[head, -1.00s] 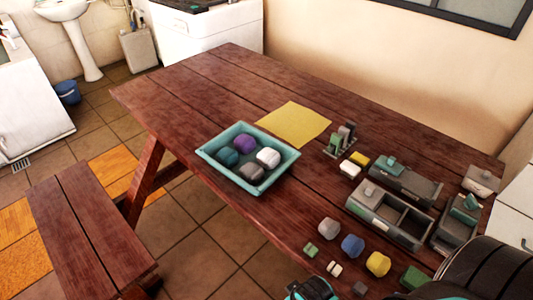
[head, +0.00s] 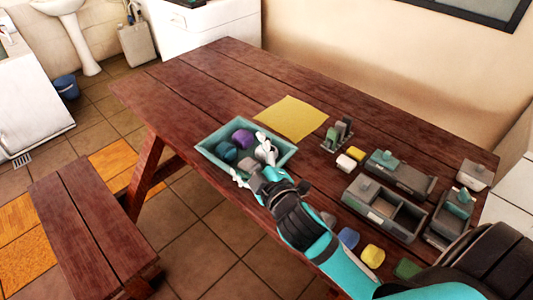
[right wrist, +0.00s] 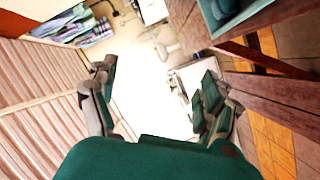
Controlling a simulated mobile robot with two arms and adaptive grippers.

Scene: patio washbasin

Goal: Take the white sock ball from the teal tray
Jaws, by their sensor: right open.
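The teal tray (head: 208,153) sits on the near left part of the wooden table. In it are a purple sock ball (head: 243,138), a teal one (head: 225,152) and the white sock ball (head: 261,153), largely covered by my right gripper. The grey ball is mostly hidden behind the gripper. My right gripper (head: 253,160) is open above the tray's near right part, its fingers spread; contact with a ball cannot be told. In the right wrist view the open fingers (right wrist: 155,80) have nothing visible between them, and part of the tray (right wrist: 238,22) shows at top right. My left gripper is not in view.
A yellow sheet (head: 291,118) lies behind the tray. To the right stand grey compartment boxes (head: 384,211) and small blocks. The table's far left is clear.

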